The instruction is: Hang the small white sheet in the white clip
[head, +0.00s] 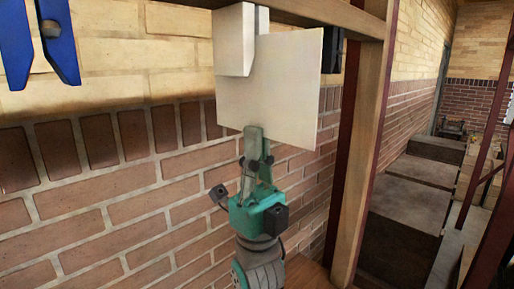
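The small white sheet (285,95) is upright and slightly tilted in the head view. My gripper (254,133), with grey-green fingers on a teal body, is below it, shut on its lower edge. The white clip (234,42) hangs from the wooden beam above. The clip's front jaw covers the sheet's upper left part; its other jaw (262,20) shows just above the sheet's top edge and seems to go behind it. The sheet appears to be between the jaws. I cannot tell whether the clip pinches it.
A blue clip (45,40) hangs at the upper left with its jaws apart. A wooden post (362,150) stands to the right. A brick wall (110,190) is behind.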

